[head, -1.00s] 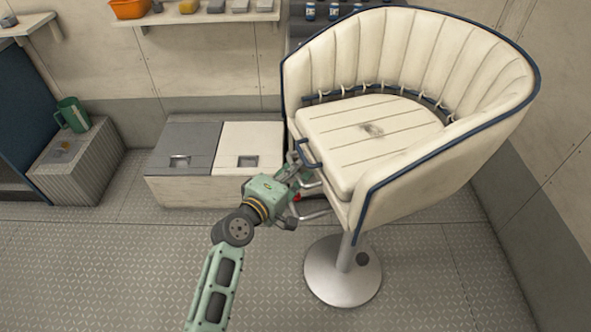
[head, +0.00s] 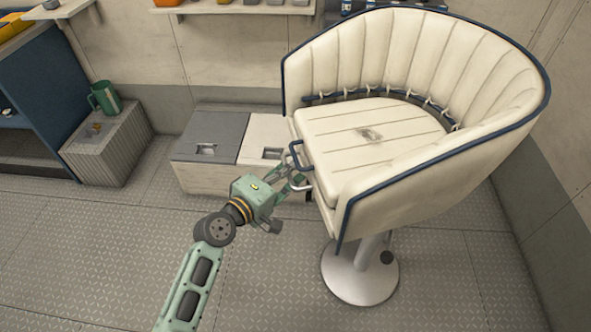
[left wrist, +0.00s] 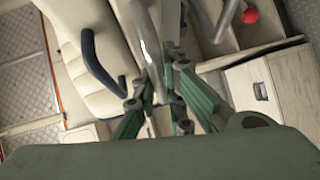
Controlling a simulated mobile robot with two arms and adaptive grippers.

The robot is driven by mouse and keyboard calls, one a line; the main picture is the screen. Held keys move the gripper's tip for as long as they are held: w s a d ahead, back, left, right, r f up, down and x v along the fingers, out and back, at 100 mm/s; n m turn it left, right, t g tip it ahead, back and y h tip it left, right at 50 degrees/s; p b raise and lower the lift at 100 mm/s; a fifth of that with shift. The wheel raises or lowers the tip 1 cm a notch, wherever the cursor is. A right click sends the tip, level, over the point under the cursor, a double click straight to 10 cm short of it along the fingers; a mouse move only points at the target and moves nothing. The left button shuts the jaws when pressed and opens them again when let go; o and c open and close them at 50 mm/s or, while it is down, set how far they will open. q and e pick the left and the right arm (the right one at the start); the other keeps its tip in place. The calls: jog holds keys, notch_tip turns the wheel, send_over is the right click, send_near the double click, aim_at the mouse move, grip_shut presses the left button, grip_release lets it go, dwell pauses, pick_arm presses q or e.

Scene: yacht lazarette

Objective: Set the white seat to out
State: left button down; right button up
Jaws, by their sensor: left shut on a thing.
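The white seat (head: 375,135) is a rounded, padded chair with blue piping on a round metal pedestal (head: 360,272). A blue handle (head: 298,155) sticks out at its front left edge; it also shows in the left wrist view (left wrist: 98,62). My left gripper (head: 292,180) is at the front left of the seat, below the blue handle. In the left wrist view its fingers (left wrist: 158,92) are closed around a grey metal bar (left wrist: 148,45), beside the blue handle. The fingertips are small and partly hidden in the head view. My right gripper is not in view.
A low bench with a grey lid (head: 212,135) stands behind my left gripper. A ribbed box (head: 108,155) with a green mug (head: 103,98) is at the left. A red knob (left wrist: 250,16) shows near the bar. The floor in front is clear.

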pick_arm(q)
jog(key=c, duration=1.8)
grip_release()
jog(key=shift+d, duration=0.1)
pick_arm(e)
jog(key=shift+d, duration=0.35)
pick_arm(q)
jog(key=v, duration=1.2)
jog(key=shift+w, duration=0.1)
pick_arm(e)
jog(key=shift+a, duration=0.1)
